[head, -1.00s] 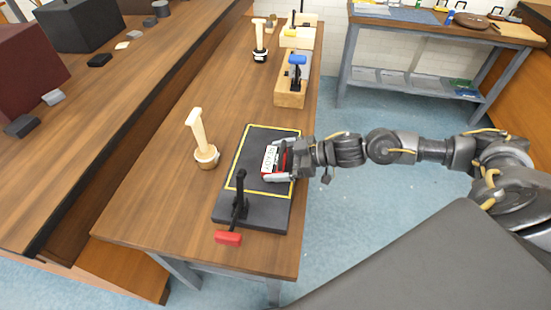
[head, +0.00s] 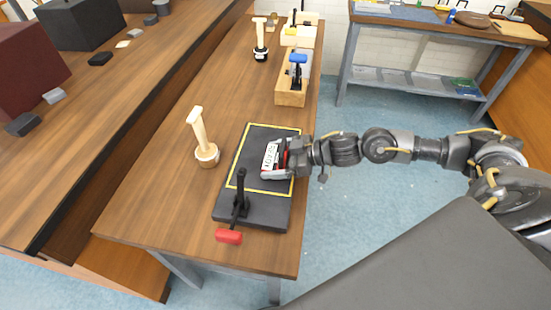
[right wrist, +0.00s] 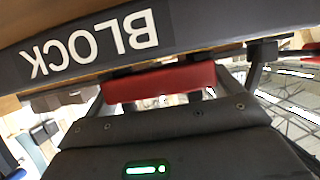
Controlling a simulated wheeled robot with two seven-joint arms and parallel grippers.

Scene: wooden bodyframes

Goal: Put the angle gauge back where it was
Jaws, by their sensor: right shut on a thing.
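My right gripper (head: 279,163) is shut on a dark block with a white label (head: 270,156) and a red part, over the yellow-outlined area of a black board (head: 262,136). In the right wrist view the dark labelled block (right wrist: 200,32) reads "BLOCK" upside down, and the red part (right wrist: 160,83) lies between the fingers. I cannot tell whether this is the angle gauge, nor whether it touches the board. No other thing is clearly an angle gauge. My left gripper is not in view.
A black clamp with a red handle (head: 229,236) stands at the board's near end. A wooden mallet (head: 206,152) stands left of the board. A wooden block with a blue-handled clamp (head: 290,92) and another mallet (head: 260,50) are farther back. The table's near left is bare.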

